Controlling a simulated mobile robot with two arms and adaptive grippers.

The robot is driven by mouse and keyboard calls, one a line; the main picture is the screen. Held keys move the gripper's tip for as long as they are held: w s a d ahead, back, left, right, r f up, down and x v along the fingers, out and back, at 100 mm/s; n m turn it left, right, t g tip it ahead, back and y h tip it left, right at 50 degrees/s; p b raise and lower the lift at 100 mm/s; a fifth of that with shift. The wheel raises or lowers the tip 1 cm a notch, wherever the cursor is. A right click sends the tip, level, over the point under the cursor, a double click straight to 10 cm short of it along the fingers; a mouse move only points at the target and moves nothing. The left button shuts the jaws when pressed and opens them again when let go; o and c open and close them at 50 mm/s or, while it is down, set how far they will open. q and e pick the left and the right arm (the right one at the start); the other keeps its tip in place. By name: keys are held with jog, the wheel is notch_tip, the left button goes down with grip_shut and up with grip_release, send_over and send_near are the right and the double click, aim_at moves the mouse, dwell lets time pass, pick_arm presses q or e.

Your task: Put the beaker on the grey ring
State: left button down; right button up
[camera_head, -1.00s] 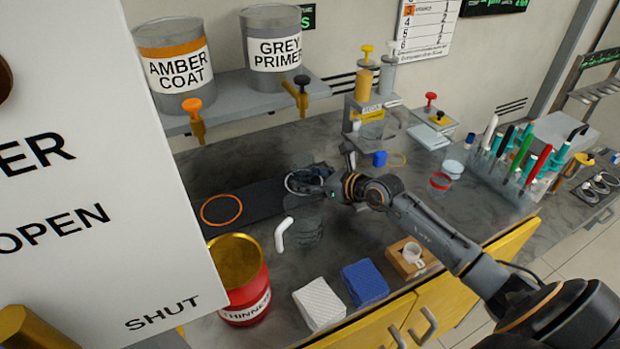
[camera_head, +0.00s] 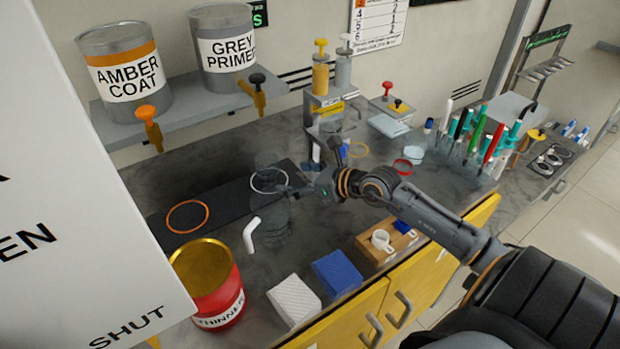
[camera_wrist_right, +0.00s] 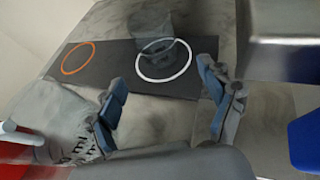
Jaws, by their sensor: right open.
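The beaker (camera_head: 268,162) is a clear, faint glass vessel, standing upright at the white-grey ring (camera_head: 254,185) on the dark mat. In the right wrist view, the beaker (camera_wrist_right: 155,25) has its base apparently inside the ring (camera_wrist_right: 141,70), but the see-through glass makes its exact edge hard to tell. My right gripper (camera_head: 297,188) is open and empty, just right of the ring. In the right wrist view, its spread fingers (camera_wrist_right: 162,103) are apart from the beaker. My left gripper is not in view.
A clear jug (camera_head: 274,222) with a white handle stands close in front of the ring. An orange ring (camera_head: 172,229) lies on the mat's left part. A red thinner can (camera_head: 222,300) and white and blue blocks stand in front. A white cabinet panel fills the left.

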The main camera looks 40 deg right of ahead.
jog(key=shift+v, duration=2.4)
jog(key=shift+s, duration=0.1)
